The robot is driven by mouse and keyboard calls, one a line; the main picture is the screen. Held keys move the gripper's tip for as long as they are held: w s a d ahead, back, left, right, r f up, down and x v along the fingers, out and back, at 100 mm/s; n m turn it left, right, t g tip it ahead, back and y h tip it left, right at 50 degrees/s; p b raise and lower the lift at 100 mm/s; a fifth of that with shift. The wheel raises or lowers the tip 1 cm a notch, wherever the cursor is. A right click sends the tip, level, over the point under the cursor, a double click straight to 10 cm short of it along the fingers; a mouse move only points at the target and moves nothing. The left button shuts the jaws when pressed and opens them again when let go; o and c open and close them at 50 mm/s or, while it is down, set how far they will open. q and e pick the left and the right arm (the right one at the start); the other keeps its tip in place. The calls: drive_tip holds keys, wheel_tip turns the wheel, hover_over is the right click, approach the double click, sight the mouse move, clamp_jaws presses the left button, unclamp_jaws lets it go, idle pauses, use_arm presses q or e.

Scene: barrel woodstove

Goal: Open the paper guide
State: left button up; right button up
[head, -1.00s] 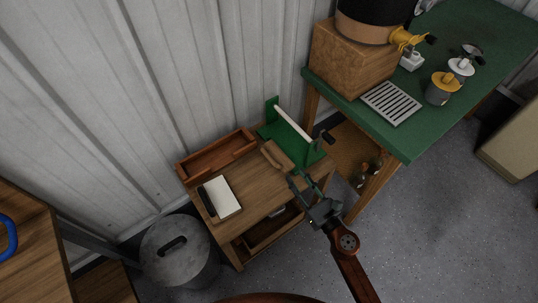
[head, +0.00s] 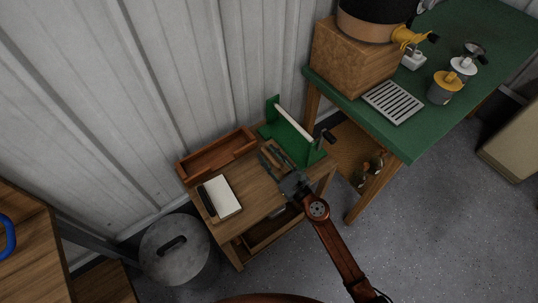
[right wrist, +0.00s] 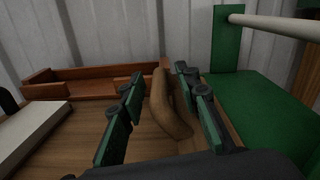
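A green stand (head: 291,143) with a white rod (head: 295,121) is on the far right part of the small wooden table. It also shows at the right of the right wrist view (right wrist: 262,105). I cannot tell which part is the paper guide. My right gripper (head: 271,157) is over the table, just left of the stand. In the right wrist view its green fingers (right wrist: 160,76) are apart, on either side of a curved wooden piece (right wrist: 166,108). I cannot tell whether they touch it. My left gripper is out of view.
The small table (head: 253,191) also bears a wooden tray (head: 217,154) and a white pad with a dark strip (head: 222,196). A lidded metal bin (head: 178,250) stands at its left. A green workbench (head: 400,132) rises close at the right.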

drive_tip(key=shift+c, duration=0.4)
clamp_jaws()
idle(0.4)
